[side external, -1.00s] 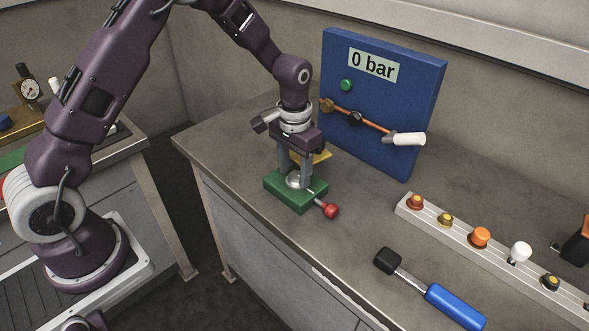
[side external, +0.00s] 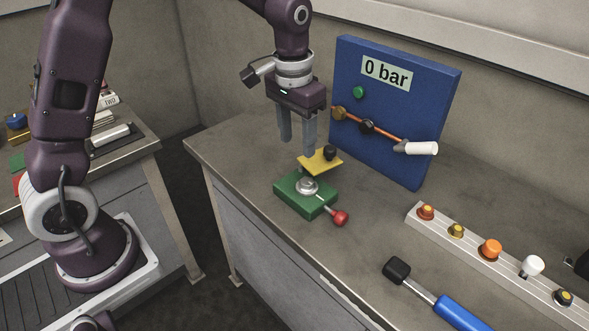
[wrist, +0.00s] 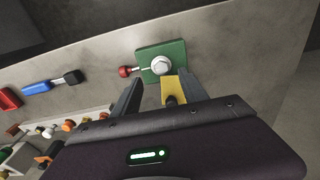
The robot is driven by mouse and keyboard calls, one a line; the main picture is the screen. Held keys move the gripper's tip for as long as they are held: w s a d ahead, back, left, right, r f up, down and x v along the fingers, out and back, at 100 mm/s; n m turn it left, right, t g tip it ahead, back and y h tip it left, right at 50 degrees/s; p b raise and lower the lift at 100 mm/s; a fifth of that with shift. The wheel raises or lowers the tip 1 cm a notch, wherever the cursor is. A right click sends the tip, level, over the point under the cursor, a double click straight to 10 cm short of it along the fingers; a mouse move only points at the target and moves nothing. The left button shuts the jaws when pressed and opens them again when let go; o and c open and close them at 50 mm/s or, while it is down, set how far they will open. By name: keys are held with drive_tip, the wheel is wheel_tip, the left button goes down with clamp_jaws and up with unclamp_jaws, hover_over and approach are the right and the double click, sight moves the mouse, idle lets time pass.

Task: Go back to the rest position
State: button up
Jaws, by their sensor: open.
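My gripper (side external: 297,147) is open and empty, raised above a green block (side external: 289,200) on the bench, with its fingers pointing down. The block carries a round silver part (side external: 307,186) and a lever with a red knob (side external: 340,218). A yellow plate (side external: 318,163) with a black knob (side external: 329,152) is just behind the silver part. In the wrist view the green block (wrist: 147,50) lies beyond the two fingertips, and the yellow plate (wrist: 174,87) shows between the fingers. The black knob is partly hidden there by my gripper's body.
A blue panel (side external: 405,90) reading "0 bar" stands close behind my gripper, with a white-handled lever (side external: 420,148) sticking out. A rail (side external: 475,247) of coloured knobs and a blue-handled tool (side external: 460,313) are at the right. The bench's left back is clear.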

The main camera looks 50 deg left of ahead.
drive_tip(key=s+r+t, duration=0.2)
drive_tip(key=s+r, duration=0.7)
drive_tip(key=s+r+t, duration=0.1)
drive_tip(key=s+t, duration=0.1)
drive_tip(key=s, duration=1.4)
drive_tip(key=shift+r+t, duration=0.4)
